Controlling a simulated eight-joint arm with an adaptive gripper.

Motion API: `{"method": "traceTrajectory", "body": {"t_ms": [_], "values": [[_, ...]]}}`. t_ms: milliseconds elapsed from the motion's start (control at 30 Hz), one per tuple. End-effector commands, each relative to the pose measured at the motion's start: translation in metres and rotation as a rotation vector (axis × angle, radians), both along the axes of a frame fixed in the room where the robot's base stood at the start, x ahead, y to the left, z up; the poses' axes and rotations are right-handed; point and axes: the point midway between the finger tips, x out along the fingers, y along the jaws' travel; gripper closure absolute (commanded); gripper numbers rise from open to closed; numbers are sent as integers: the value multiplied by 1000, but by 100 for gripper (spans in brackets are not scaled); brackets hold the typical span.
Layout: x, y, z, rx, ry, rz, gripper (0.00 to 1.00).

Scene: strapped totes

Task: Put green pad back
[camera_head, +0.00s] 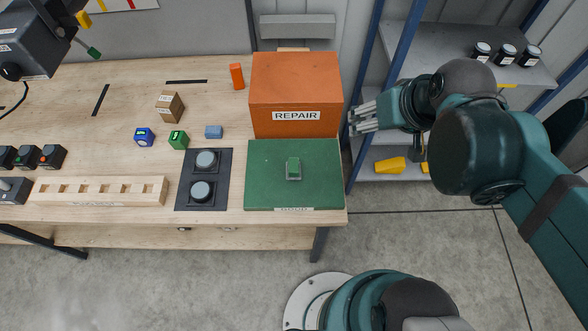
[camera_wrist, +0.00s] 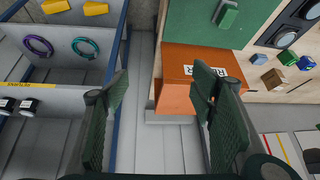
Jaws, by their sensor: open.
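A small green block-like object (camera_head: 293,169), possibly the green pad, lies near the middle of the green mat (camera_head: 265,193) marked "GOOD". It also shows at the top of the wrist view (camera_wrist: 228,14), on the mat (camera_wrist: 190,22). My gripper (camera_head: 358,118) is beside the right side of the orange REPAIR box (camera_head: 295,80), off the table's right edge. In the wrist view my gripper (camera_wrist: 165,100) is open, with nothing between its fingers. The orange box (camera_wrist: 178,97) is partly hidden by the right finger there. A green cube (camera_head: 178,140) stands on the table left of the mat.
A blue cube (camera_head: 144,137), a blue-grey block (camera_head: 214,132), a cardboard box (camera_head: 170,106) and an orange piece (camera_head: 237,77) are on the table. A dark button panel (camera_head: 204,178) adjoins the mat. A shelf (camera_head: 430,45) with jars and yellow pieces stands at right.

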Motion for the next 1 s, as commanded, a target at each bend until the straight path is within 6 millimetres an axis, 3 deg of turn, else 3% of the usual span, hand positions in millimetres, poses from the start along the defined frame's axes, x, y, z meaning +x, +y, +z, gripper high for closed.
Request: {"method": "traceTrajectory", "body": {"t_ms": [100, 400, 1000], "values": [[5, 10, -24, 25, 31, 61, 44], [13, 37, -69, 101, 84, 238, 44], [26, 88, -140, 287, 47, 636, 44]]}}
